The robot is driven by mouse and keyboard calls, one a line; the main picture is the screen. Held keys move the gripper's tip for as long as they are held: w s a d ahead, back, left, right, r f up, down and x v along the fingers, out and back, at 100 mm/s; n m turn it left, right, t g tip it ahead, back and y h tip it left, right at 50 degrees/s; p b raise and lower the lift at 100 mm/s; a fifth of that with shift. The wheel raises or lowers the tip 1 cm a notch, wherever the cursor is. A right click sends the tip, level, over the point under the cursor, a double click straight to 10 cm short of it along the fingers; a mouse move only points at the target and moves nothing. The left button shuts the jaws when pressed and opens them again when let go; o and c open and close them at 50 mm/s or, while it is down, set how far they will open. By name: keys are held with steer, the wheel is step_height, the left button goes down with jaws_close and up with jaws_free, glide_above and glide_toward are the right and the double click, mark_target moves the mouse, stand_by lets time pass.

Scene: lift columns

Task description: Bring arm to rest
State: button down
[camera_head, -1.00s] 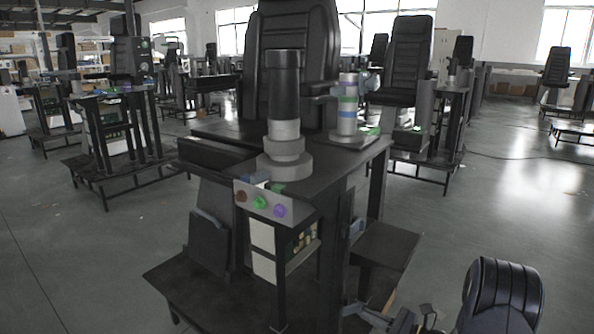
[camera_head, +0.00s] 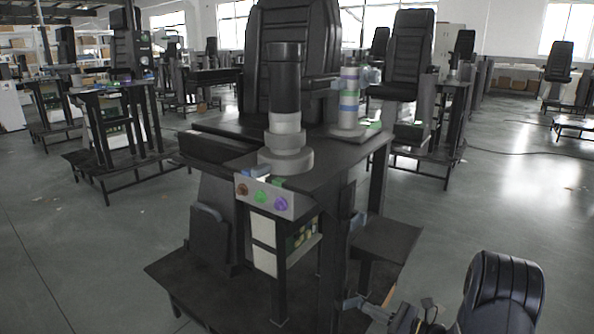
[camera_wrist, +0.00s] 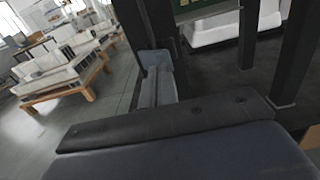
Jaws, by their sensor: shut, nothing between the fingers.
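My gripper (camera_head: 350,303) shows at the lower right of the head view, its pale fingers pointing left beside the lower frame of the nearest workstation. It is shut and holds nothing. Its dark body and a black rounded link of my arm lie to the right of the fingers. In the wrist view the shut grey fingers (camera_wrist: 157,78) reach forward past a dark slab that fills the bottom of the picture. I cannot tell whether the fingers touch the frame.
The nearest workstation (camera_head: 345,160) carries a black-and-grey lift column (camera_head: 285,95), a banded cylinder (camera_head: 349,98) and a button panel (camera_head: 266,197). A black seat (camera_head: 293,60) stands behind. A low side shelf (camera_head: 385,245) is just above my gripper. Open floor (camera_head: 490,205) lies to the right.

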steer(key=s+a, duration=0.5)
steer(key=s, duration=0.1)
steer(key=shift+s+a+p, duration=0.2)
steer(key=shift+a+p, duration=0.1)
stand_by(0.4)
